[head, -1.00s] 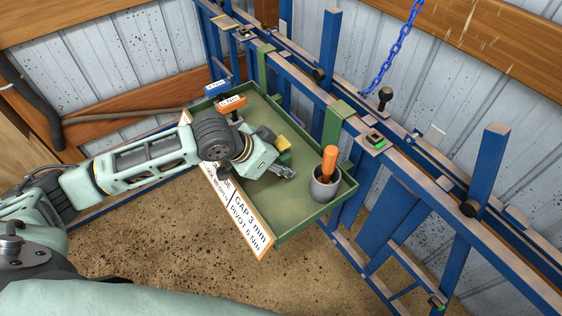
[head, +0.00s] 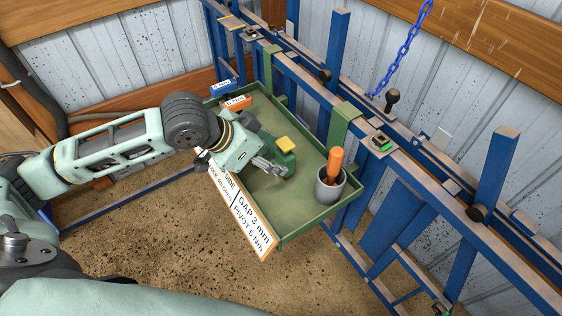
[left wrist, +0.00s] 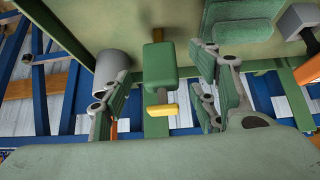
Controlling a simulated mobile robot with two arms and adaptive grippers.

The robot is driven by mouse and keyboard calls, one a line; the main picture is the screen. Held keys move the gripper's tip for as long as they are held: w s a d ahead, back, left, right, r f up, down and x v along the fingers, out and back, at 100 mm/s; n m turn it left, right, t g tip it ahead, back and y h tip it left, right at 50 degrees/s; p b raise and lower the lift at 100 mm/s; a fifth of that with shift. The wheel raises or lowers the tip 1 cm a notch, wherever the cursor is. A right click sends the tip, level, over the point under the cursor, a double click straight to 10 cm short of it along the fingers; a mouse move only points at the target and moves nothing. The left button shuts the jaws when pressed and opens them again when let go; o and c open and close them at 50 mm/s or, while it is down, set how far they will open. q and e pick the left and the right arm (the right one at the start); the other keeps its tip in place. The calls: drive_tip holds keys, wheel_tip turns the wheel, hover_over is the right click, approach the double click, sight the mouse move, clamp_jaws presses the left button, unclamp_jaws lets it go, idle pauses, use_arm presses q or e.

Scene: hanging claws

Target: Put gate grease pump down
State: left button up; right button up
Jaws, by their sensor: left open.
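The grease pump, a green block with a yellow top (head: 285,144), stands in the green tray (head: 306,222) on the blue gate frame. My left gripper (head: 270,167) is open at the pump's near left side. In the left wrist view the pump (left wrist: 160,62) shows between the spread fingers of the left gripper (left wrist: 160,100), with clear space on both sides. I see no finger closed on it. Part of the pump is hidden behind the gripper in the head view. My right gripper is not in view.
A grey cup (head: 324,194) with an orange-handled tool (head: 335,160) stands at the tray's right corner. Blue (head: 222,87) and orange (head: 237,102) labelled items are at the far left end. A white label board (head: 245,216) lines the near edge. A blue chain (head: 405,45) hangs behind.

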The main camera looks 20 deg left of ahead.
use_arm(q)
drive_tip(key=v, duration=0.4)
drive_tip(key=shift+s+r, duration=0.15)
drive_tip(key=shift+r, duration=0.1)
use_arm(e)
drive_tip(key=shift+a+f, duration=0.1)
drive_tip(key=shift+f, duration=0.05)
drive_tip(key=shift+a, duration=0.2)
use_arm(q)
drive_tip(key=shift+a, duration=0.1)
